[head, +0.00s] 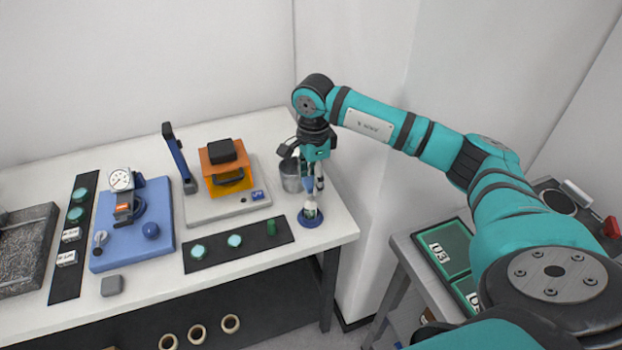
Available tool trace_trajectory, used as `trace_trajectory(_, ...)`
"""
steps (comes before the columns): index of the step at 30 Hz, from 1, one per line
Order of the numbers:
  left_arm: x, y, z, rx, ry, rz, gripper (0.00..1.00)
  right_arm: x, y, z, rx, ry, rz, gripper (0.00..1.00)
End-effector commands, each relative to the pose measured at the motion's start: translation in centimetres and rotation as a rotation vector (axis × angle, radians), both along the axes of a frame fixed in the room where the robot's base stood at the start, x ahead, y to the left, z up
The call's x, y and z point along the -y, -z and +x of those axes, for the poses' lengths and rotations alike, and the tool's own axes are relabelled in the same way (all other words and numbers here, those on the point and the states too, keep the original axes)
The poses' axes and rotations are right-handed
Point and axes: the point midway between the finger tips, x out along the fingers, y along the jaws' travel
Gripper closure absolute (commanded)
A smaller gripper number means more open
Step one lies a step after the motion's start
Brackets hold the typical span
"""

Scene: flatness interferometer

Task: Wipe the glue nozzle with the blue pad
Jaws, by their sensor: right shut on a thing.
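My right gripper (313,182) reaches down at the right end of the white bench. It is shut on a small light blue thing (318,190), which may be the blue pad; the fingers hide much of it. Directly below stands a small pale bottle (310,209) on a round blue base (311,220), probably the glue bottle. Its nozzle is hidden or too small to make out, and I cannot tell whether the held thing touches it. My left gripper is not in view.
A metal cup (291,176) stands close left of the gripper. Left of it are a grey plate with an orange fixture (222,168) and a blue dial-gauge stand (132,235). A black mat (208,263) holds small green parts. A second table (408,250) stands right.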

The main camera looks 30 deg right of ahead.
Motion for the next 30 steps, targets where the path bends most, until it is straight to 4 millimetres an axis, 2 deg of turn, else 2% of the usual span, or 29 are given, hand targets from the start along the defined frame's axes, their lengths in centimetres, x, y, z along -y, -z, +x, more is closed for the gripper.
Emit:
trace_trajectory(14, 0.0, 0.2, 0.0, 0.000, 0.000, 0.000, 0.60, -1.3, 0.1, 0.3, -0.001, -0.001, -0.001, 0.85)
trace_trajectory(30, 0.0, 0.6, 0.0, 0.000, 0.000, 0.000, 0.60, 0.0, 0.0, 0.0, -0.001, 0.000, -0.001, 0.85)
